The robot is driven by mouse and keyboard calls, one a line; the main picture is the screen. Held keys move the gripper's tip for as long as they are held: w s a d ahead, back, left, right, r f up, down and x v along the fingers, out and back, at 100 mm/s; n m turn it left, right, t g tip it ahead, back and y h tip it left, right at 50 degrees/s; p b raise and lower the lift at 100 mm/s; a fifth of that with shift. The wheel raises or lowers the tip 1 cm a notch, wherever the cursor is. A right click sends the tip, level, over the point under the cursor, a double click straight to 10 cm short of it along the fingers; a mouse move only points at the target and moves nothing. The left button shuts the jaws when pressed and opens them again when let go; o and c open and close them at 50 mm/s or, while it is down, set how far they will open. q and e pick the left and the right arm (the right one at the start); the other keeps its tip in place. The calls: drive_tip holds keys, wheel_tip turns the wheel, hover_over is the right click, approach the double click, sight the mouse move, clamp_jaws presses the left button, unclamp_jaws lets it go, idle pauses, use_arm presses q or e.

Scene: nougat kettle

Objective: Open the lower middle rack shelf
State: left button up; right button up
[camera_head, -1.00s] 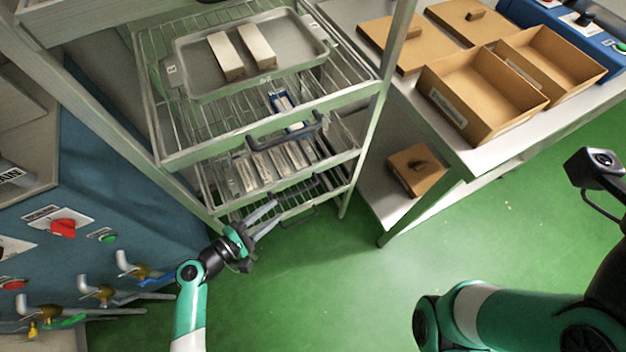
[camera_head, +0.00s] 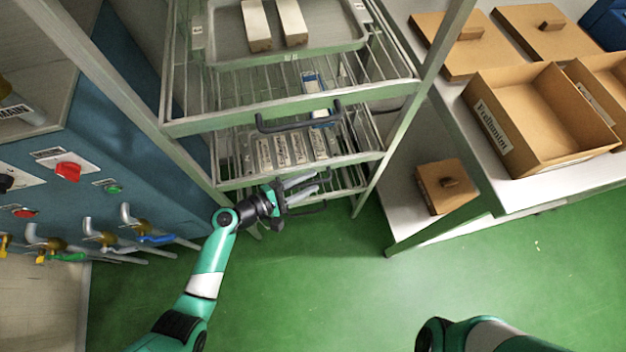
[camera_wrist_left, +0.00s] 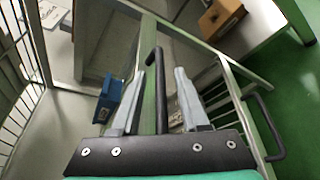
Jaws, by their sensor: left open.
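The metal rack (camera_head: 290,108) stands at top centre, with wire shelves one above the other. A lower shelf (camera_head: 340,161) carries several pale bars (camera_head: 288,152) in a row. My left gripper (camera_head: 314,183) is in front of this shelf's front edge, open. In the left wrist view, a dark bar handle (camera_wrist_left: 158,95) lies between its two open fingers (camera_wrist_left: 161,78). I cannot tell whether either finger touches it. In the head view, that handle is mostly hidden by the fingers. My right gripper is out of view; only part of the right arm shows at the bottom.
A higher shelf's dark handle (camera_head: 300,122) sits above my left gripper, and a lower handle (camera_head: 305,208) just below. Valves and pipes (camera_head: 137,228) are at the left. A table (camera_head: 505,185) with brown boxes (camera_head: 540,120) is at the right. Green floor lies open in front.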

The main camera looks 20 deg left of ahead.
use_arm(q)
drive_tip(key=shift+s+a, duration=0.15)
drive_tip(key=shift+c, duration=0.3)
clamp_jaws()
idle(0.9)
